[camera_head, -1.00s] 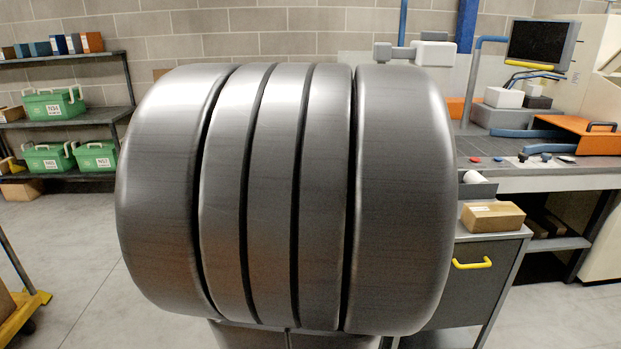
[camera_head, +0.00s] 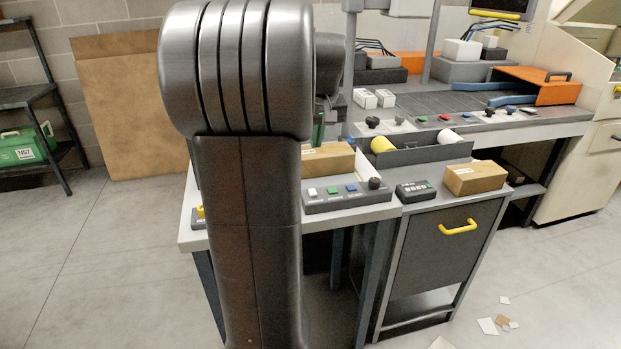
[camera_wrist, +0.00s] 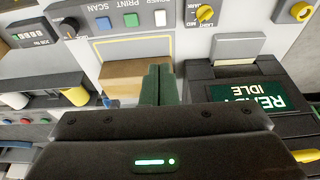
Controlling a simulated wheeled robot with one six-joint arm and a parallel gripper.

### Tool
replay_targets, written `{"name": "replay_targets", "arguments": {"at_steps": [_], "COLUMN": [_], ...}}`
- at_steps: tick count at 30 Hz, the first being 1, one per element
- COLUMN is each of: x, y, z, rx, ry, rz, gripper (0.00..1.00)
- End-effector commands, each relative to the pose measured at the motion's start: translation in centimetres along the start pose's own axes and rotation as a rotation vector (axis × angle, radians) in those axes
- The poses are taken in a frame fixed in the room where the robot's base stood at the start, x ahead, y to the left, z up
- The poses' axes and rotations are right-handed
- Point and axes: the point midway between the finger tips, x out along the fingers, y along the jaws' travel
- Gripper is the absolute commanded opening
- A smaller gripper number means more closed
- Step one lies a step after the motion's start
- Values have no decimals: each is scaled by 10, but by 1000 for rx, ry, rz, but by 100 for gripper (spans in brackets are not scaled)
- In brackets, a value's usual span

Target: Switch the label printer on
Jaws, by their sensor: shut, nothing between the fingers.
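A grey control box (camera_head: 347,203) stands on the table's front edge, with a white button (camera_head: 312,192), a green button (camera_head: 332,190), a blue button (camera_head: 351,188) and a black knob. In the wrist view it appears upside down at the top, with its white (camera_wrist: 160,17), green (camera_wrist: 131,19) and blue (camera_wrist: 103,22) buttons and printed labels. A dark device (camera_wrist: 250,95) with a lit "READY IDLE" display is right of my fingers; I cannot tell if it is the label printer. My gripper (camera_wrist: 157,72) is shut and empty, beside a brown carton (camera_wrist: 122,83).
A yellow knob (camera_wrist: 205,13) sits on another panel. A grey tray (camera_head: 430,156) holds rolls. Paper scraps lie on the floor.

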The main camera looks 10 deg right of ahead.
Motion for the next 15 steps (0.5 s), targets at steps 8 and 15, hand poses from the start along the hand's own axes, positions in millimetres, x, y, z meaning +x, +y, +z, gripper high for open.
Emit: {"name": "replay_targets", "arguments": {"at_steps": [8,15], "x": [18,67], "y": [0,0], "z": [1,1], "rx": [0,0], "ry": [-3,-5], "rz": [-1,-1], "gripper": [0,0]}}
